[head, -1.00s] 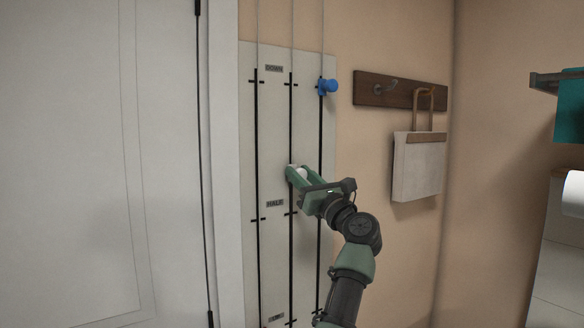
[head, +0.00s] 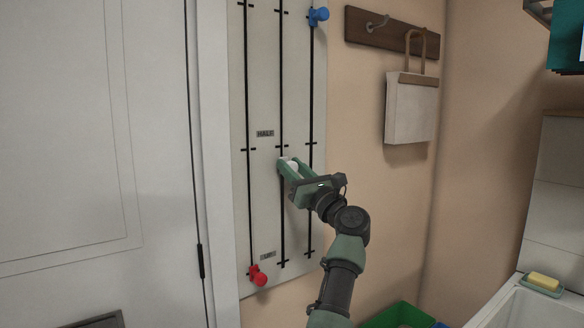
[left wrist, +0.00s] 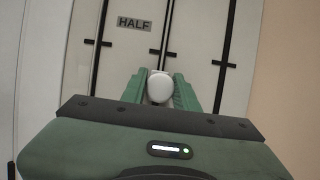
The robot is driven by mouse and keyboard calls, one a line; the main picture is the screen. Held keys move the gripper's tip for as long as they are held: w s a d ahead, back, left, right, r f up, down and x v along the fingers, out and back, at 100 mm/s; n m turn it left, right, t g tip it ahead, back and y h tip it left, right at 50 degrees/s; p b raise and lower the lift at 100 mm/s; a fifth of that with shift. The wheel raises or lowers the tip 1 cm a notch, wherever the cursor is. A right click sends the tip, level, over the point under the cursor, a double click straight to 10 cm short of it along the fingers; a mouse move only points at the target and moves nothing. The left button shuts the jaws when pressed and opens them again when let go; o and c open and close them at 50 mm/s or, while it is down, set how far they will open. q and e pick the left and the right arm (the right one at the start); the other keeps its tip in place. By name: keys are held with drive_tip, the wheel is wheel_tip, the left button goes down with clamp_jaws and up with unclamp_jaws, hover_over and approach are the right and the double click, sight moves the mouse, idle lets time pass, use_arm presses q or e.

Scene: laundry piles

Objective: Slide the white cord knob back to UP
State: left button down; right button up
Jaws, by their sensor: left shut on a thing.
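The white cord knob (head: 292,165) is on the middle black track of the pale wall board (head: 262,200), just below the HALF mark (head: 265,133). My left gripper (head: 287,162) is shut on it, with one green finger on each side. In the left wrist view the round white knob (left wrist: 159,88) sits between the fingers (left wrist: 158,80), below the HALF label. The UP label (head: 267,255) is near the board's lower end, below the knob. Part of the knob is hidden by the fingers. My right gripper is not in view.
A red knob (head: 259,277) is at the bottom of the left track. A blue knob (head: 319,15) is high on the right track. A bag (head: 411,108) hangs from a hook rail to the right. The middle track below my gripper looks clear.

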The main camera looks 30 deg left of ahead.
use_arm(q)
drive_tip(key=c, duration=1.1)
unclamp_jaws()
drive_tip(key=shift+a, duration=0.1)
wheel_tip(320, 180, up, 20)
drive_tip(key=shift+f, duration=0.1)
